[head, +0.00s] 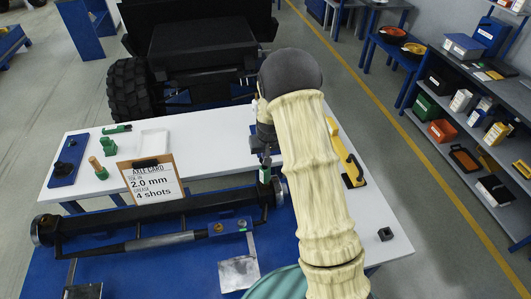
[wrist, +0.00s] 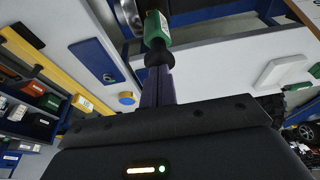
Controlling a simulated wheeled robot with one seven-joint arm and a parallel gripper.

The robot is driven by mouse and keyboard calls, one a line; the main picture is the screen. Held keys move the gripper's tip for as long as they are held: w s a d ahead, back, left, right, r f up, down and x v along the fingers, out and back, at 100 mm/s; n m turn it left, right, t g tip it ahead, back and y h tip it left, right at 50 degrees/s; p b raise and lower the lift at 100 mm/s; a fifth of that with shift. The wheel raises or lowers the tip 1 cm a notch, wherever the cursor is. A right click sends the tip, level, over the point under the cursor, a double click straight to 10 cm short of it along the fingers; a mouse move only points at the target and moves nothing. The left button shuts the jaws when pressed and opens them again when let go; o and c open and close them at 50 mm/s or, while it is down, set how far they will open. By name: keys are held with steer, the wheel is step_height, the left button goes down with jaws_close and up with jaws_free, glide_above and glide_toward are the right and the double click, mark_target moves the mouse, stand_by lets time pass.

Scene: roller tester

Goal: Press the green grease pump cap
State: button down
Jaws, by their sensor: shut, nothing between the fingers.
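The grease pump (head: 265,175) is a small upright green and dark piece at the right end of the axle rig in the head view. In the wrist view the pump (wrist: 157,31) shows a green body with a white label and a black round part at its near end. My gripper (head: 264,153) is just above it in the head view. In the wrist view my dark fingers (wrist: 159,72) are together with nothing between them, their tips at the black part. I cannot tell whether they touch it. My arm covers the area right of the pump.
The axle (head: 150,214) lies across the blue rig. A clipboard card (head: 149,180) reading 2.0 mm and 4 shots stands behind it. A yellow tool (head: 346,158) lies right of my arm. Green pieces (head: 108,146) stand on the white bench at left.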

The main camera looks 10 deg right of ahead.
step_height(320, 180, down, 2)
steer(key=shift+f+b, duration=0.25)
steer(key=shift+b, duration=0.7)
steer(key=shift+s, duration=0.1)
steer(key=shift+f, duration=0.1)
step_height(320, 180, up, 5)
steer(key=p, duration=0.3)
steer(key=shift+r+b, duration=0.25)
steer(key=shift+b, duration=0.35)
steer(key=b+v, duration=0.2)
steer(key=v, duration=0.7)
